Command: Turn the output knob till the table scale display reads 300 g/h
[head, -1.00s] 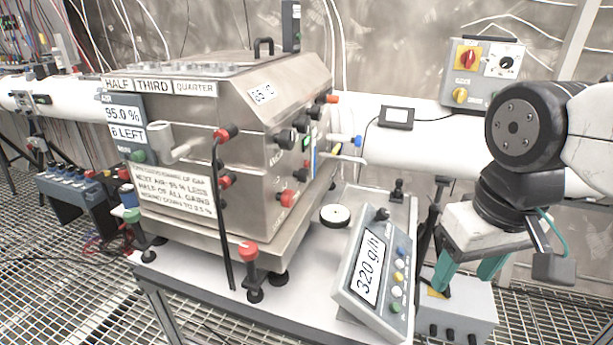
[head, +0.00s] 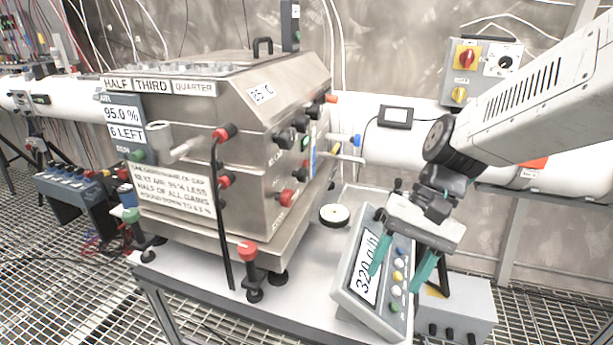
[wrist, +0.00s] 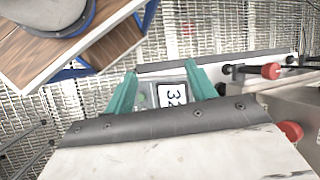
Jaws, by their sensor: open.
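The table scale (head: 350,295) stands tilted at the front right of the table, and its display reads 320 g/h. My gripper (head: 397,278) is open and empty, with teal fingers pointing down above the scale's right part. The left finger covers part of the display in the head view. In the wrist view the display (wrist: 172,95) shows between the open fingers (wrist: 160,72), with only its first digits readable. A grey wall box (head: 480,75) at the upper right carries a black dial knob (head: 505,62) on a white plate. Its label is too small to read, so I cannot tell which knob is the output knob.
A large steel machine (head: 230,130) with red and black knobs fills the table's left and middle. A red-topped post (head: 248,250) stands at the table's front. A round white disc (head: 334,215) lies behind the scale. A grey box (head: 465,310) sits right of the table.

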